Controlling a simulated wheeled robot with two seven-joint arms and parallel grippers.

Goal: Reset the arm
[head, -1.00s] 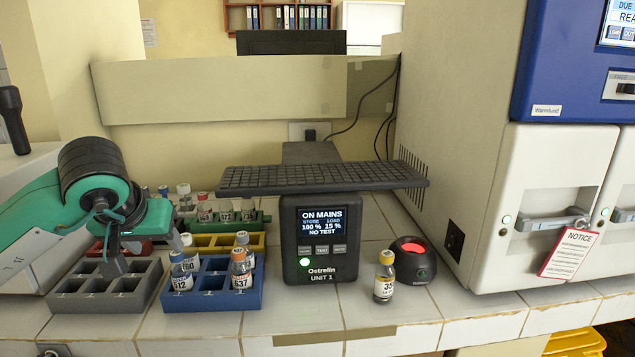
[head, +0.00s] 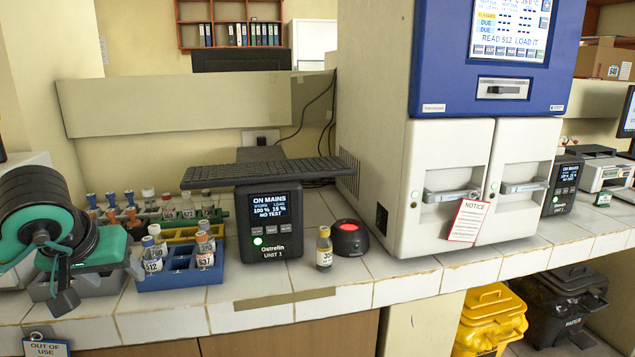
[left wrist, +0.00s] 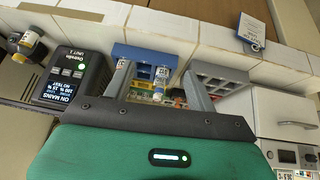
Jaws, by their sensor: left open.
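My left gripper (head: 62,287) is at the left of the head view, in front of the grey rack, with its fingers pointing down. My right gripper is in neither view.
The blue rack (head: 195,276) holds bottles 512 (head: 152,258) and 537 (head: 204,252). The grey rack (head: 100,286) is partly hidden by my left arm. A yellow-capped bottle (head: 324,250) stands beside a round red-topped device (head: 350,238). The white incubator (head: 380,130) stands right of them.

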